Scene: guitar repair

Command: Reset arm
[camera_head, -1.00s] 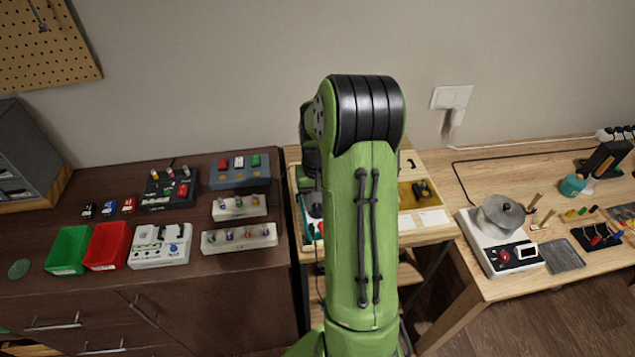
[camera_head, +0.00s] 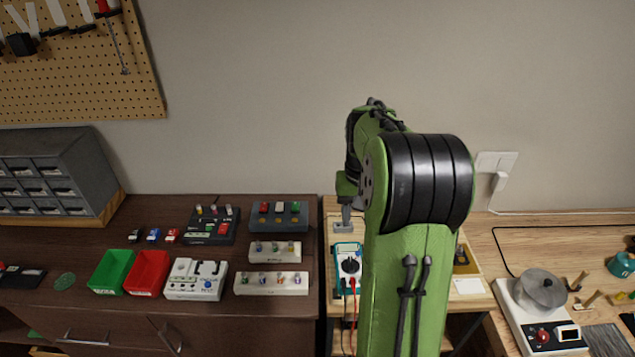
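My green arm with its black ringed elbow stands in front of the middle table in the head view. Past the elbow, the forearm and wrist show to the left. My gripper (camera_head: 345,221) points down above the back of the middle table. It is small and partly hidden, so I cannot tell whether its fingers are open or shut. No held object shows. A teal multimeter (camera_head: 348,261) with a red lead lies on the table in front of the gripper. My arm hides much of this table.
The dark left bench (camera_head: 60,235) carries a green bin (camera_head: 112,271), a red bin (camera_head: 148,272), pedals and knob strips. A grey drawer cabinet (camera_head: 45,175) stands behind. A white appliance with a pot (camera_head: 541,291) is on the right table.

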